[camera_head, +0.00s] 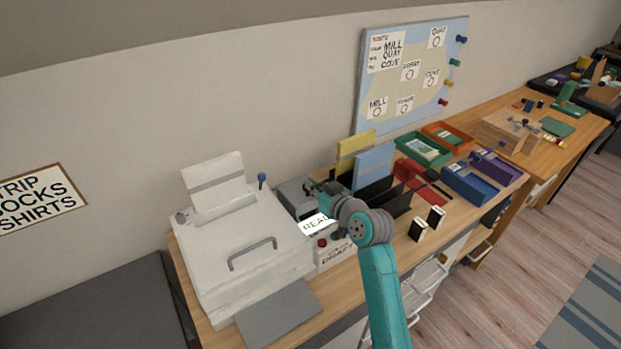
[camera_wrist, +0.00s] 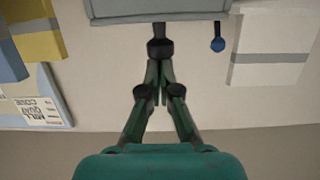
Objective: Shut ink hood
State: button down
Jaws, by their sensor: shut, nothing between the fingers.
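A grey box-like unit (camera_head: 294,192), which looks like the ink hood, stands on the desk just right of the white printer (camera_head: 240,235). My arm partly hides it, and I cannot tell how far the hood is open. In the wrist view a grey panel (camera_wrist: 158,9) spans the top, with a dark round knob (camera_wrist: 160,47) at its lower edge. My gripper (camera_wrist: 159,66) is shut and empty, its tips in line with the knob and close to it; contact cannot be told. In the head view my gripper (camera_head: 312,188) is small and dark beside the grey unit.
A blue-knobbed lever (camera_head: 262,180) stands between printer and grey unit; its knob shows in the wrist view (camera_wrist: 217,44). A white sign (camera_head: 316,224) and a red-knobbed white box (camera_head: 336,256) are in front. Upright yellow (camera_head: 354,142) and blue (camera_head: 374,166) folders stand to the right.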

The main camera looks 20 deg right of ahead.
jog(key=shift+s+f, duration=0.15)
jog(key=shift+f, duration=0.15)
jog(key=shift+r, duration=0.1)
dwell(0.3)
